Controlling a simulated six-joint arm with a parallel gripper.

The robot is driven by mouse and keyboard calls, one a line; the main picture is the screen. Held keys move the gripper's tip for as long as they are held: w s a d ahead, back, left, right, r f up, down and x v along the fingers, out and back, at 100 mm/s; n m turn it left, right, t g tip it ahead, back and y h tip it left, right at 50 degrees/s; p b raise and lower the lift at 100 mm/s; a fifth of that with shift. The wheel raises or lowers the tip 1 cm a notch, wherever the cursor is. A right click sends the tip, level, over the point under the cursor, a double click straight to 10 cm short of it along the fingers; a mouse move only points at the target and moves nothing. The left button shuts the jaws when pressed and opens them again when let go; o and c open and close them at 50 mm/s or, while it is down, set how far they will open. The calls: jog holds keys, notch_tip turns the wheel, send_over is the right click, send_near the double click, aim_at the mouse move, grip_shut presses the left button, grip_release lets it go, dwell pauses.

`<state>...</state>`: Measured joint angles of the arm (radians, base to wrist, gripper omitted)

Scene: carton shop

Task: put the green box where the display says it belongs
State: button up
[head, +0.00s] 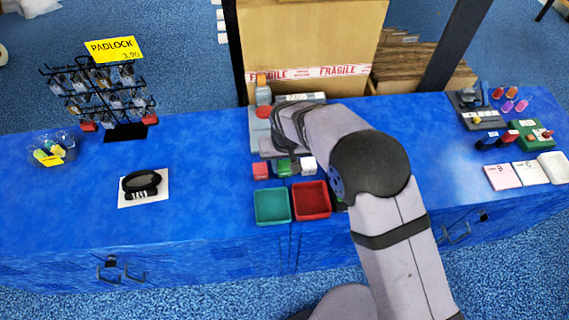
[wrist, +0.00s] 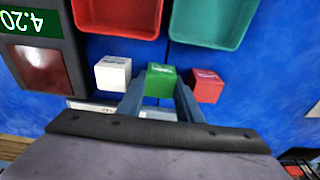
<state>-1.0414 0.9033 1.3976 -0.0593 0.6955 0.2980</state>
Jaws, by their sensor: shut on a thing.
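The green box (wrist: 160,82) is between the fingers of my gripper (wrist: 160,98), which is shut on it. In the head view the green box (head: 284,168) stands between a red box (head: 261,172) and a white box (head: 308,165). I cannot tell whether it is lifted. A display unit (wrist: 68,50) at the wrist view's upper left has a green strip (wrist: 24,20) reading 4.20, upside down, and a dark red panel (wrist: 42,69). My arm mostly hides it in the head view. A teal tray (head: 271,222) and a red tray (head: 311,214) lie in front of the boxes.
The white box (wrist: 113,73) and red box (wrist: 207,86) flank my fingers closely. A padlock rack (head: 104,95), a clear bowl (head: 52,150) and a black item (head: 141,182) on white paper are at left. Cards (head: 502,176) lie far right.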

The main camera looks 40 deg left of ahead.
aim_at(286, 170)
jog(key=o, duration=1.1)
jog(key=shift+f, duration=0.1)
jog(key=r, duration=0.4)
jog(key=s+d+r, duration=0.1)
jog(key=r, duration=0.3)
jog(key=r+b, duration=0.1)
jog(key=r, duration=0.3)
jog(key=shift+s+d+r, duration=0.1)
jog(key=shift+s+d, duration=0.05)
jog(key=shift+d, duration=0.1)
